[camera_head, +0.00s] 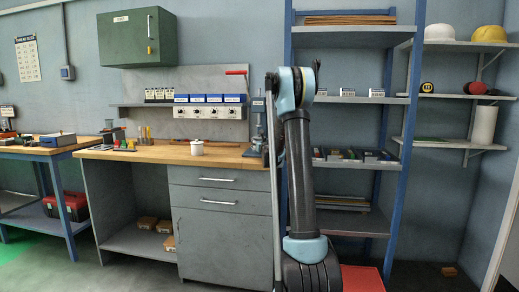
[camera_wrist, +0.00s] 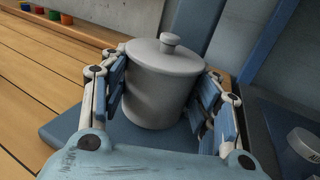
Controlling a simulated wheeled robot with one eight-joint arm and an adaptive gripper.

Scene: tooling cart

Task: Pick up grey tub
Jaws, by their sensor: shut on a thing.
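A grey tub (camera_wrist: 155,90) with a round lid and a small knob fills the middle of the wrist view. It stands nearly upright between the two fingers of my gripper (camera_wrist: 165,98). The blue finger pads press on its left and right sides, and the gripper is shut on it. In the head view my arm hides the gripper and the held tub.
A light lidded pot (camera_head: 197,148) stands on the wooden workbench (camera_head: 150,154). A drill press (camera_head: 258,118) stands at the bench's right end, close to my arm. A blue-framed shelf rack (camera_head: 350,108) rises behind my arm. Bare planks (camera_wrist: 35,85) show left of the tub.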

